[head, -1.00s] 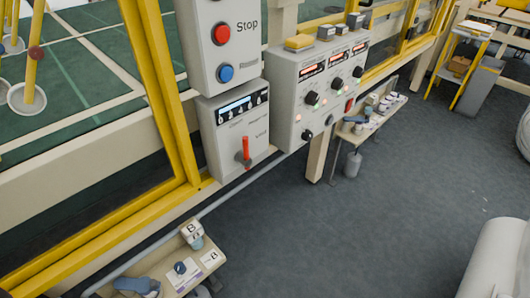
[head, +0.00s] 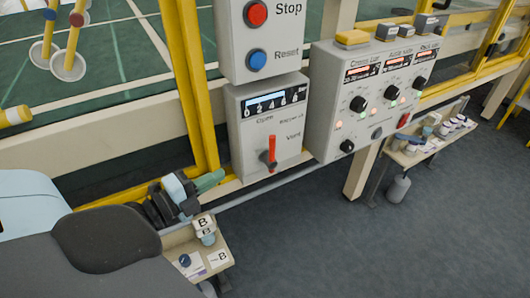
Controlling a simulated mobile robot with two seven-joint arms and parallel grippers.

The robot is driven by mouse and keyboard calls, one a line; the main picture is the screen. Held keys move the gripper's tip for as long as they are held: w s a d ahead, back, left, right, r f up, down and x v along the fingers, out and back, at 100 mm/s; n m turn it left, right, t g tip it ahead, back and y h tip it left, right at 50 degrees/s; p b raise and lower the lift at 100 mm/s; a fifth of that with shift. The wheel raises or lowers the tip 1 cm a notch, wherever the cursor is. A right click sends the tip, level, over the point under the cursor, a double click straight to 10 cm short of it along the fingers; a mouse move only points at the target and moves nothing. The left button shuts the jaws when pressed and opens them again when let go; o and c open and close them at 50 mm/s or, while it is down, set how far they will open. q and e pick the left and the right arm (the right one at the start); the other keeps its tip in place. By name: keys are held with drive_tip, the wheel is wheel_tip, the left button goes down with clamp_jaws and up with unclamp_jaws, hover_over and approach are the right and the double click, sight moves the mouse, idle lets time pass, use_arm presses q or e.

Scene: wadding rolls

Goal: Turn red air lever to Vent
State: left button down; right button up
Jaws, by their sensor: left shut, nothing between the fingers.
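The red air lever (head: 272,150) sits on the front of a grey box (head: 240,140) in the head view. It stands about upright, its handle pointing up from a pivot near the box's lower part. "Open" is printed above it, another label is at upper right, and "Vent" is to its right. My left gripper (head: 209,181) is left of the box and lower than the lever, apart from it. It is shut and empty, with its tips toward the right. My right gripper is not in view.
Above the lever box is a panel with a red Stop button (head: 256,13) and a blue Reset button (head: 256,61). A knob panel (head: 335,115) stands close to the right. A yellow post (head: 185,80) rises behind my gripper. A small shelf (head: 215,262) is below.

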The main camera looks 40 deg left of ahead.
sight(270, 147)
use_arm(q)
drive_tip(key=shift+w, duration=0.1)
drive_tip(key=w+d, duration=0.1)
drive_tip(key=w, duration=0.3)
drive_tip(key=w+d, duration=0.1)
drive_tip(key=w, duration=0.8)
drive_tip(key=shift+w+d+p, duration=0.3)
drive_tip(key=shift+d, duration=0.1)
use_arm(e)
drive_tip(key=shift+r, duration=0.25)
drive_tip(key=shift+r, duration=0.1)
